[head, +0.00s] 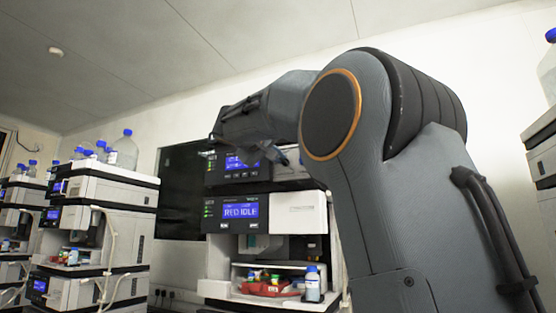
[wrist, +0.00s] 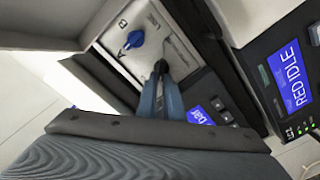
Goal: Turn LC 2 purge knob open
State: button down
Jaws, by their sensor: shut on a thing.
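My gripper (wrist: 160,68) is shut at a pale valve panel (wrist: 112,39) in the wrist view. Its fingertips close on a small knob, which they almost wholly hide, so its turn position cannot be told. A blue knob (wrist: 135,39) stands on the same panel, just up and left of the fingertips, beside the letters A and B. The stack (head: 306,221) in front of my arm carries a blue display (head: 240,211) reading RED IDLE, which also shows in the wrist view (wrist: 290,76). My arm covers much of the stack's top in the head view.
A red tray (head: 268,289) with small vials and a blue-capped bottle (head: 312,285) sit in the stack's lower bay. More instrument stacks (head: 110,215) with bottles on top stand at left, and another (head: 545,165) at the right edge. Dark housing lies close around my fingers.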

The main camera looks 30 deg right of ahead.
jog(key=shift+w+a+f+n, duration=0.1)
jog(key=shift+f+n, duration=0.05)
jog(key=shift+n, duration=1.1)
jog(key=shift+w+a+f+n, duration=0.1)
jog(key=shift+n, duration=1.2)
jog(key=shift+f+n, duration=0.15)
jog(key=shift+n, duration=1.4)
jog(key=c, duration=1.9)
grip_release()
jog(key=b+v, duration=0.1)
jog(key=v, duration=0.7)
jog(key=shift+b, duration=0.3)
jog(key=shift+f, duration=0.1)
